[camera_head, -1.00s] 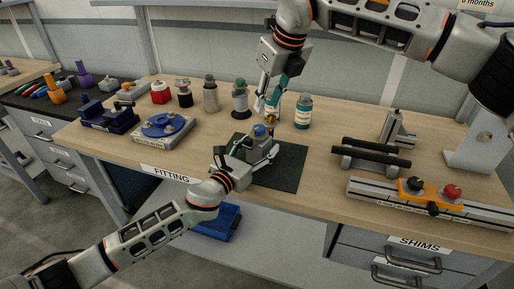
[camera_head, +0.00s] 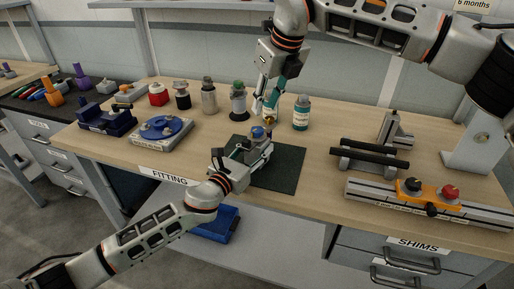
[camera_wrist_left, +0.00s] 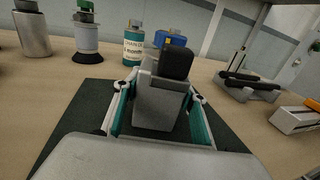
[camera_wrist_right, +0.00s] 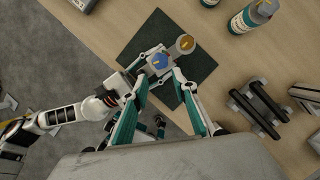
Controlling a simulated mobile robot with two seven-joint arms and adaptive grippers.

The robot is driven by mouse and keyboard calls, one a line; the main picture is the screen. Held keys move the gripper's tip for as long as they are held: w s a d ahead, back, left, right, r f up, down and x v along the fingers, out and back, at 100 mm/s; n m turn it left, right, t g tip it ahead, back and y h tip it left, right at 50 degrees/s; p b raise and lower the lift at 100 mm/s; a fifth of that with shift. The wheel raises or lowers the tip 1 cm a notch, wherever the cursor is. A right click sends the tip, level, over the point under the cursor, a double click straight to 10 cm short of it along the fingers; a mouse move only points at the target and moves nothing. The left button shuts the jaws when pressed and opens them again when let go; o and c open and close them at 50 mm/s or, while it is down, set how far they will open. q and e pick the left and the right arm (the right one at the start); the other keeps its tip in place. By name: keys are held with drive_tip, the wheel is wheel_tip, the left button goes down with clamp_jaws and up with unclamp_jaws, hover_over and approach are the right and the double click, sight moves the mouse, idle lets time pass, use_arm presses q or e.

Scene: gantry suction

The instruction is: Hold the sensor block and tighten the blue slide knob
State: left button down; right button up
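The grey sensor block (camera_wrist_left: 160,105) stands on the dark mat, with a black part on top in the left wrist view. The blue slide knob (camera_head: 257,132), with a yellow mark (camera_wrist_right: 160,62), sits on top of it. My left gripper (camera_head: 256,153) has its fingers along both sides of the block, apparently touching; they also show in the left wrist view (camera_wrist_left: 160,97). My right gripper (camera_head: 268,113) points down from above, close over the knob. In the right wrist view its fingers (camera_wrist_right: 164,76) are apart and empty, beside the knob.
The dark mat (camera_head: 285,172) lies at the table's front edge. Several bottles stand behind, including a teal-labelled one (camera_head: 301,112). A blue round fixture (camera_head: 163,130) is at left. A black-barred fixture (camera_head: 370,155) and a rail with an orange plate (camera_head: 428,192) are at right.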

sight(257, 129)
drive_tip(key=o, duration=0.5)
drive_tip(key=shift+c, duration=0.2)
drive_tip(key=f+m, duration=0.1)
drive_tip(key=f, duration=0.2)
drive_tip(key=w+a+f+m+h, duration=0.1)
drive_tip(key=f+m, duration=0.1)
drive_tip(key=f, duration=0.1)
drive_tip(key=w+a+f+m+t, duration=0.1)
drive_tip(key=f+m, duration=0.1)
drive_tip(key=f, duration=0.1)
drive_tip(key=shift+w+a+h, duration=0.1)
drive_tip(key=shift+w+h, duration=0.15)
drive_tip(key=shift+h, duration=0.05)
drive_tip(key=c, duration=1.1)
